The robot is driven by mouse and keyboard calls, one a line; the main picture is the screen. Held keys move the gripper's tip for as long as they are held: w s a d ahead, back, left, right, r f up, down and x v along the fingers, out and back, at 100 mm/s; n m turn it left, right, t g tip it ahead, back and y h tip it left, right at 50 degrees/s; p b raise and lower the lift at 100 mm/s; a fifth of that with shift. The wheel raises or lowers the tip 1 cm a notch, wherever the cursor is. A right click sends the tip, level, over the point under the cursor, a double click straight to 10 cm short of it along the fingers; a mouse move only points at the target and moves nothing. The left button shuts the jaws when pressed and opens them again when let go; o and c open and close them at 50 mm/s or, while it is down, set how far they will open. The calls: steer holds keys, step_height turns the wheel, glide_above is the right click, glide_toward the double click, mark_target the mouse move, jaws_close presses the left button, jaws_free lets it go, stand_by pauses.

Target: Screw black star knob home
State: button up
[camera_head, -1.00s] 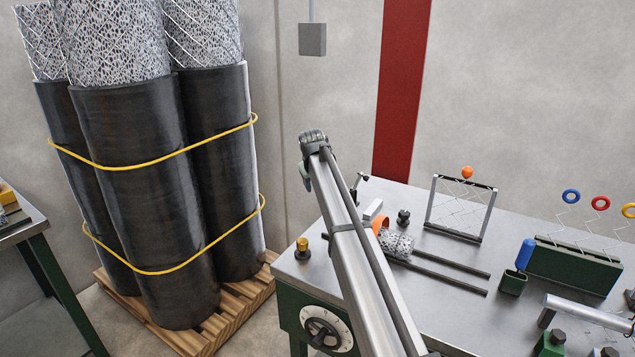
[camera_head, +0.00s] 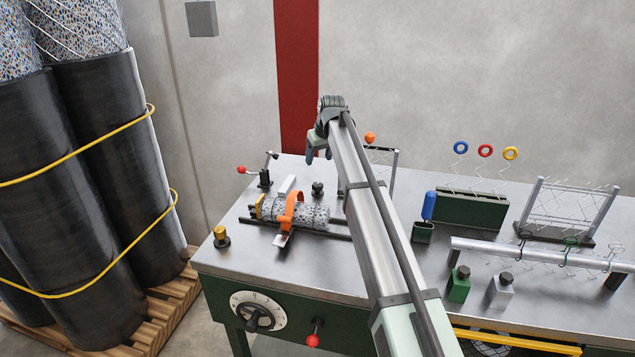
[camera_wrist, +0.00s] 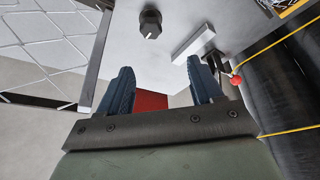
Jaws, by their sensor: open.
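A small dark knob (camera_head: 317,188), which I take for the black star knob, stands on the steel bench behind the mesh roll. It also shows at the top of the wrist view (camera_wrist: 150,23); its lobes are too small to make out. My gripper (camera_head: 318,155) appears above and behind the bench's far side, close above the knob in the head picture, apart from it. In the wrist view, the two blue fingers (camera_wrist: 160,82) are spread with nothing between them. Whether the knob sits fully down on its seat cannot be told.
A mesh roll (camera_head: 312,215) with an orange strap (camera_head: 291,208) lies on dark rails. A red-knobbed lever (camera_head: 241,170) and pale bar (camera_head: 286,186) are left of the knob. A mesh frame (camera_head: 393,172) is right, partly behind my arm.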

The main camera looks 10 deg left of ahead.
mark_target(318, 183)
steer(key=x, duration=0.4)
steer(key=d+x, duration=0.1)
steer(key=x, duration=0.8)
steer(key=shift+w+d+f, duration=0.2)
steer(key=shift+d+f, duration=0.1)
steer(key=shift+c, duration=0.2)
steer(key=c, duration=1)
steer(key=shift+m, duration=0.3)
